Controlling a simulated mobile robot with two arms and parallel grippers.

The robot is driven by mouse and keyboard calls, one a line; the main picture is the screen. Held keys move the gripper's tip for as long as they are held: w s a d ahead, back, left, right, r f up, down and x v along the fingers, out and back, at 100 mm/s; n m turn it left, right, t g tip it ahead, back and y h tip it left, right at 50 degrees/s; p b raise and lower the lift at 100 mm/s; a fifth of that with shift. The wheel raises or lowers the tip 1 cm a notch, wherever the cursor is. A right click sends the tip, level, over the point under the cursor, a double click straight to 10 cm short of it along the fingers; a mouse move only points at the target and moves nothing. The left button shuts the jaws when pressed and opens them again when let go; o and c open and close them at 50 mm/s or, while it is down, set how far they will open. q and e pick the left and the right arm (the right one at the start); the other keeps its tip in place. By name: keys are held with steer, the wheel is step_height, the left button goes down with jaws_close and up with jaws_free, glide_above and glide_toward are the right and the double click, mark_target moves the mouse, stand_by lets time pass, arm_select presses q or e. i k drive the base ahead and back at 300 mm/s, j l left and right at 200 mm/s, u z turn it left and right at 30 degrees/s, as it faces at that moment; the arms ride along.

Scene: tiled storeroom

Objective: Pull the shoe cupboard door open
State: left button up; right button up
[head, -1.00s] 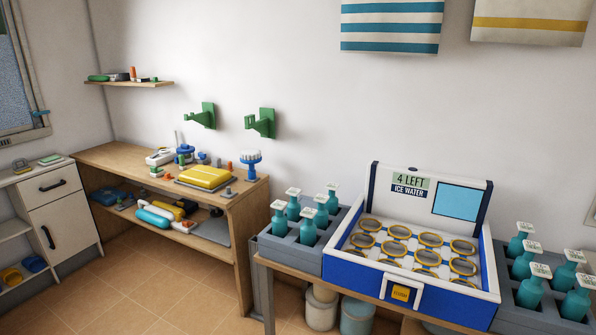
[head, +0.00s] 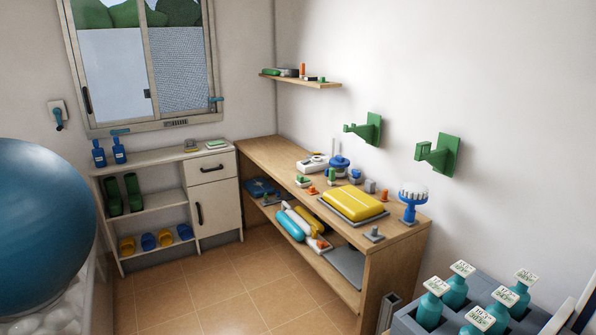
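The white shoe cupboard (head: 172,154) stands under the window in the back corner, left of the wooden workbench. Its door (head: 218,213) is the lower right panel, with a black vertical handle (head: 200,214) near its left edge. The door looks shut. Above it is a drawer with a black horizontal handle (head: 212,168), also shut. Open shelves to the left hold green boots (head: 125,194) and several yellow and blue shoes (head: 148,241). Neither of my grippers shows in the head view.
A wooden workbench (head: 262,154) with tools runs along the right wall, close to the cupboard's right side. A large blue ball (head: 42,228) is at the left. Grey crate (head: 405,322) with teal bottles is at lower right. Tiled floor (head: 205,285) before the cupboard is clear.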

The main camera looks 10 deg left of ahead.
mark_target(215, 209)
steer(key=i+j+u, duration=0.2)
steer(key=i+u, duration=0.15)
steer(key=i, duration=0.15)
steer(key=i+u, duration=0.3)
steer(key=i, duration=0.15)
steer(key=i+u, duration=0.35)
steer(key=i, duration=0.15)
steer(key=i+z, duration=0.1)
steer(key=i, duration=0.65)
steer(key=i+j, duration=0.1)
steer(key=i, duration=0.65)
steer(key=i+j+z, duration=0.15)
steer(key=i, duration=0.55)
